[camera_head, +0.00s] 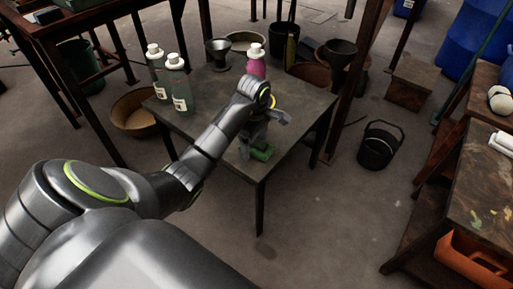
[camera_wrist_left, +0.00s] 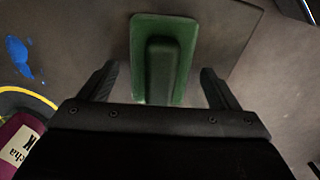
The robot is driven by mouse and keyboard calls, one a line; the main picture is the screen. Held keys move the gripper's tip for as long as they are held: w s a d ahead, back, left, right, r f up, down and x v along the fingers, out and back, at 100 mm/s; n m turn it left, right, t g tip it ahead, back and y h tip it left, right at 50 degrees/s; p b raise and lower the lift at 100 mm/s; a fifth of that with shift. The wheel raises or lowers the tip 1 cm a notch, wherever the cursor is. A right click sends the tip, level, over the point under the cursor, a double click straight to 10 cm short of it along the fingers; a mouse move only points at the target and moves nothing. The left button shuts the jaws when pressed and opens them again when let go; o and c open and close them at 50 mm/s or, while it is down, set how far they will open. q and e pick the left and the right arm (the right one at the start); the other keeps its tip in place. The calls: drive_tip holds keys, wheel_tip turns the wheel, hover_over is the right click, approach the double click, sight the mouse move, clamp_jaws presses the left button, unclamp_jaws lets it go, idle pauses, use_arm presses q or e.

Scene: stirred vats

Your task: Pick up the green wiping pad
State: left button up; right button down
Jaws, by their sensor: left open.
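The green wiping pad (camera_head: 262,153) lies on the small dark table (camera_head: 215,105) near its front right edge. In the left wrist view the pad (camera_wrist_left: 163,60) is a green rectangle with a raised grip along its middle. My left gripper (camera_head: 256,145) is over the pad in the head view and partly covers it. In the left wrist view my left gripper (camera_wrist_left: 160,88) is open, with one finger on each side of the pad's near end. No contact between fingers and pad shows. My right gripper is not in view.
A pink bottle (camera_head: 256,64) stands behind my left wrist and shows close by in the left wrist view (camera_wrist_left: 22,145). A black bucket (camera_head: 379,146) sits on the floor to the right.

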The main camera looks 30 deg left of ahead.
use_arm(q)
drive_tip(key=c, duration=1.1)
